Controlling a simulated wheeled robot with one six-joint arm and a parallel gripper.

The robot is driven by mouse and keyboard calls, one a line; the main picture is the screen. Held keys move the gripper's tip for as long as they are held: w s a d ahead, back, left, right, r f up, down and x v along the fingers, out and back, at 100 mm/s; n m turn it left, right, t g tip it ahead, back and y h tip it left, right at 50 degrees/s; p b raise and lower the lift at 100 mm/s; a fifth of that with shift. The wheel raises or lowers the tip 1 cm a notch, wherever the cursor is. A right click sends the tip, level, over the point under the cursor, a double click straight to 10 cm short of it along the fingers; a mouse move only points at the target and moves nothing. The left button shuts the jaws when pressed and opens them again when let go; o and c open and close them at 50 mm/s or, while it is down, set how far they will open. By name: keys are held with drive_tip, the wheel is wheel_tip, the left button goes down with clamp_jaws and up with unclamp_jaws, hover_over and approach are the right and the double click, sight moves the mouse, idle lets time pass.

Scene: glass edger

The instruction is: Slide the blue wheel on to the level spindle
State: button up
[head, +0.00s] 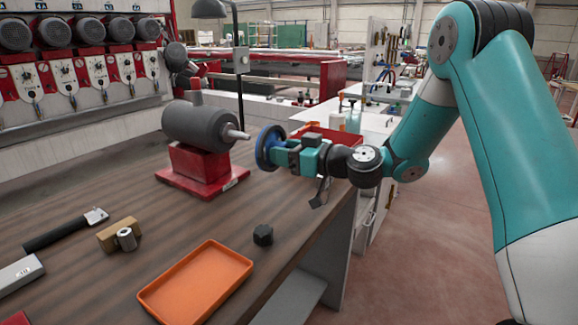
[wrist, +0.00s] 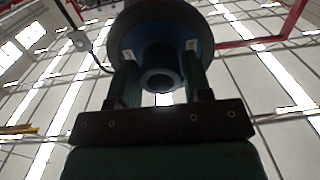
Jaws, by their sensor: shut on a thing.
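The blue wheel (head: 268,147) is held upright in my gripper (head: 291,157), to the right of the spindle. In the wrist view my gripper (wrist: 161,88) has its two fingers on either side of the wheel's hub, and the blue wheel (wrist: 160,30) fills the upper middle. The level spindle (head: 237,134) is a light tapered shaft on the right end of a grey motor (head: 198,124) on a red base. The wheel's face is turned towards the spindle tip, with a small gap between them. The wheel's far face is hidden in the wrist view.
An orange tray (head: 196,284) and a black hexagonal nut (head: 263,235) lie on the wooden bench (head: 120,200). A wooden block (head: 118,234) with a metal cylinder and a black-handled tool (head: 65,230) lie at left. A lamp post (head: 239,85) stands behind the motor.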

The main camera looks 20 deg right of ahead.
sight(243, 134)
drive_tip(key=shift+d+r+t, duration=0.4)
drive_tip(key=shift+r, duration=0.05)
drive_tip(key=shift+f+b, duration=0.15)
drive_tip(key=shift+b, duration=0.25)
drive_tip(key=shift+x, duration=0.85)
drive_tip(key=shift+p+x, duration=0.35)
drive_tip(key=shift+x, duration=1.75)
drive_tip(key=shift+b, duration=1.35)
drive_tip(key=shift+p+x, duration=1.15)
drive_tip(key=shift+x, duration=2.55)
